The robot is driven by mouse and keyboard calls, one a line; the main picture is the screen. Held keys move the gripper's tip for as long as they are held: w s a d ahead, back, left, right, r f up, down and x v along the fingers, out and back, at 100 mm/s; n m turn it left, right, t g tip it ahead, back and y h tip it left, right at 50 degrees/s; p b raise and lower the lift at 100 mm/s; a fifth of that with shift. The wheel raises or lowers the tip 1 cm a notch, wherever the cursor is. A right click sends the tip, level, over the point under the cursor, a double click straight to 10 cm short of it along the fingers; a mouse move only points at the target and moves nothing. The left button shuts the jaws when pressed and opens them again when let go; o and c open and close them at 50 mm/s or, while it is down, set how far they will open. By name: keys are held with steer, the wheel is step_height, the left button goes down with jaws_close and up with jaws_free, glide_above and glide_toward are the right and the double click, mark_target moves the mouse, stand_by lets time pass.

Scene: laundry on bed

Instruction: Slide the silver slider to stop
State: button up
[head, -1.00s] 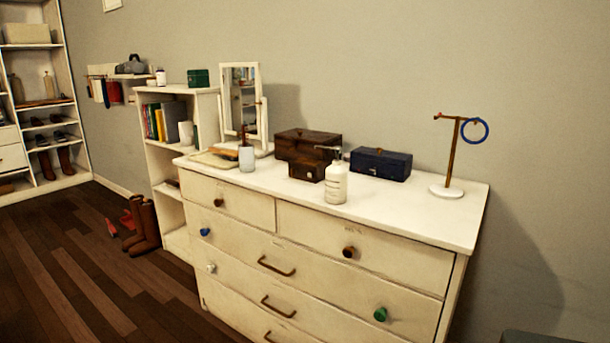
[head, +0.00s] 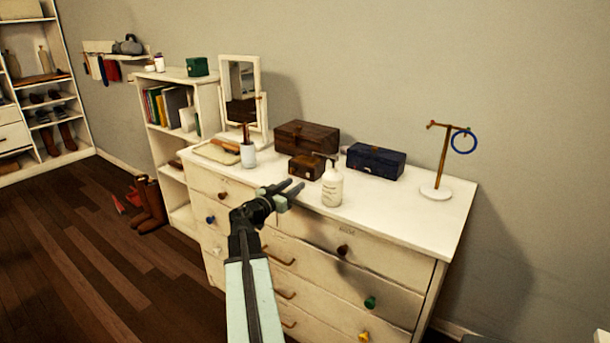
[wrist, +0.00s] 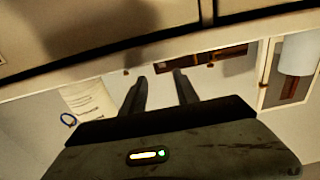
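I cannot make out a silver slider in either view. My gripper (head: 294,187) is in front of the dresser's top edge, left of the white pump bottle (head: 332,186), in the head view. In the wrist view my gripper (wrist: 159,76) has its two fingers apart, with nothing between them. A small brown box (head: 306,167) sits beyond the fingers, with a larger dark brown box (head: 307,137) behind it. A dark blue box (head: 376,161) stands to their right.
The white dresser (head: 410,208) has several knobs and handles on its front. A cup with a brush (head: 248,155), a mirror (head: 240,85) and a stand with a blue ring (head: 441,165) are on top.

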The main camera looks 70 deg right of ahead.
mark_target(308, 175)
steer(key=x, duration=0.7)
steer(key=shift+w+d, duration=0.1)
steer(key=shift+d, duration=0.15)
jaws_close()
